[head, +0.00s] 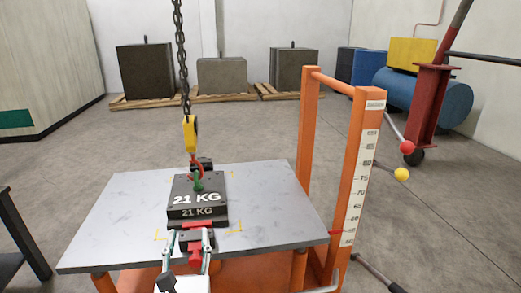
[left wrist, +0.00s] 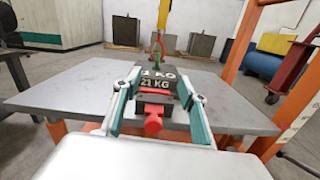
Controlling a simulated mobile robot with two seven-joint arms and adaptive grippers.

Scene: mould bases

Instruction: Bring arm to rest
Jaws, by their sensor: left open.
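The dark mould base marked 21 KG (head: 197,199) sits on the grey top of a lift table (head: 120,215). A green eye (head: 198,182) stands on its top, with a red-orange hook or sling (head: 195,168) at it. A red part (head: 194,255) juts from the near side of the block, towards me. My left gripper (head: 191,237) is open at the near side of the block, with a finger on each side of the red part. In the left wrist view the block (left wrist: 152,92) and the red part (left wrist: 153,124) show between the spread fingers. My right gripper is out of view.
A chain (head: 179,50) with a yellow hook block (head: 190,135) hangs above the block. An orange frame with a height scale (head: 354,165) stands at the table's right. A red post (head: 432,100) and levers are beyond it. Grey blocks on pallets (head: 222,76) stand at the back.

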